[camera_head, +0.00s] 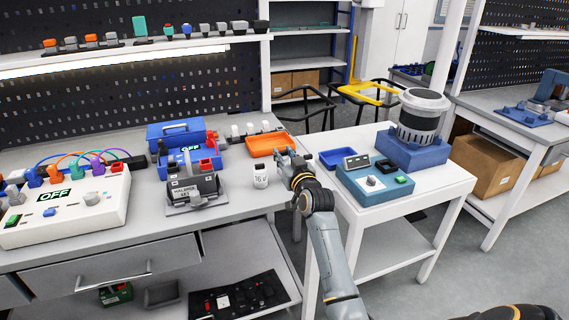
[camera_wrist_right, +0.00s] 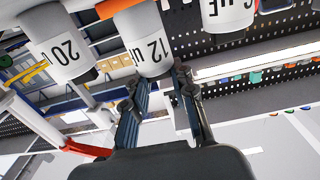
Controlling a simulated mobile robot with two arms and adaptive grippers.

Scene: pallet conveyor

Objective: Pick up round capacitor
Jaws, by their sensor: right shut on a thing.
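Several round white capacitors with black ends show close up in the right wrist view: one marked 20 (camera_wrist_right: 62,45), one marked 12 (camera_wrist_right: 145,38) and one at the top right with a partly cut-off label (camera_wrist_right: 225,15). My right gripper (camera_wrist_right: 160,82) has its fingertips at the two sides of the black end of the 12 capacitor and is shut on it. In the head view my right gripper (camera_head: 284,158) is beside the orange tray, and its grip is too small to make out. A capacitor marked 16 (camera_head: 260,180) stands upright on the workbench. My left gripper is out of view.
The orange tray (camera_head: 270,144) and blue toolbox (camera_head: 178,133) are behind. A grey tester (camera_head: 194,188) and white control box (camera_head: 65,210) stand left. The right table holds a teal box (camera_head: 374,178), blue bin (camera_head: 335,157) and round machine (camera_head: 420,115). A gap separates the tables.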

